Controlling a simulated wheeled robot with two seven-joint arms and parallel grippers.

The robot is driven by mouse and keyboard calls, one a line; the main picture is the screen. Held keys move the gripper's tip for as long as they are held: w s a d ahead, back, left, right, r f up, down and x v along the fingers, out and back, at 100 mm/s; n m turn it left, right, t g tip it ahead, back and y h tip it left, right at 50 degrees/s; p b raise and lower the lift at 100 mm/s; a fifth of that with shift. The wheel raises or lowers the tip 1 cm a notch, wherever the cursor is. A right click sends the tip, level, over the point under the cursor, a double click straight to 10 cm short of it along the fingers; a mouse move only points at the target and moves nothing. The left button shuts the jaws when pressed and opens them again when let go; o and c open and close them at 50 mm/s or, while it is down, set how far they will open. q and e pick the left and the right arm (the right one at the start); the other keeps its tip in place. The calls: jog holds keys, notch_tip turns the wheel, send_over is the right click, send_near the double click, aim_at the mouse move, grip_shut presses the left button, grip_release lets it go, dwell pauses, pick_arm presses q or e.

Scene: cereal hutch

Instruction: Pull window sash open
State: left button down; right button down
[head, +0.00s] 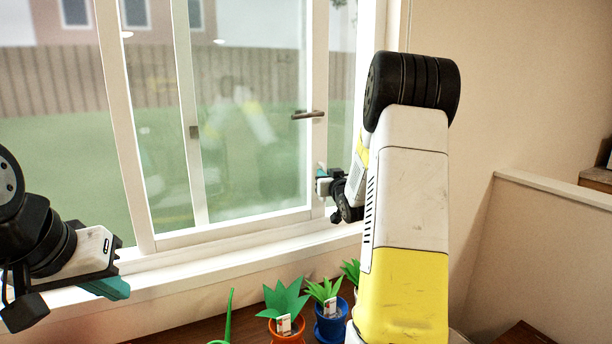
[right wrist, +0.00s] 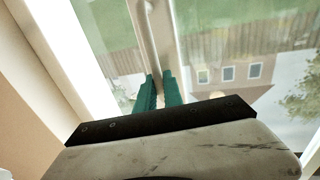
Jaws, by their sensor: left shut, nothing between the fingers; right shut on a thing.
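The white-framed window sash (head: 317,70) stands in the middle of the head view, with a dark lever handle (head: 308,115) on its right stile. My right gripper (head: 322,183) is at this stile, below the lever. In the right wrist view its teal fingers (right wrist: 160,90) are closed on part of the white sash frame (right wrist: 164,40); the exact part gripped is hard to see. My left gripper (head: 112,288) is shut and empty at the lower left, in front of the window sill and away from the sash.
Potted plants stand below the window: an orange pot (head: 287,330) and a blue pot (head: 330,328), with more greenery beside them. The white sill (head: 200,277) runs along the window. A beige wall (head: 520,100) and a low partition (head: 540,240) are at the right.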

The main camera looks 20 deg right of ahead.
jog(key=shift+d, duration=0.1)
dwell(0.6)
jog(key=d, duration=0.4)
jog(key=shift+w+d, duration=0.25)
jog(key=shift+w, duration=0.05)
jog(key=c, duration=1.5)
grip_release()
jog(key=shift+s+a, duration=0.15)
jog(key=shift+s, duration=1.8)
jog(key=shift+s+a, duration=0.15)
jog(key=shift+s, duration=1.8)
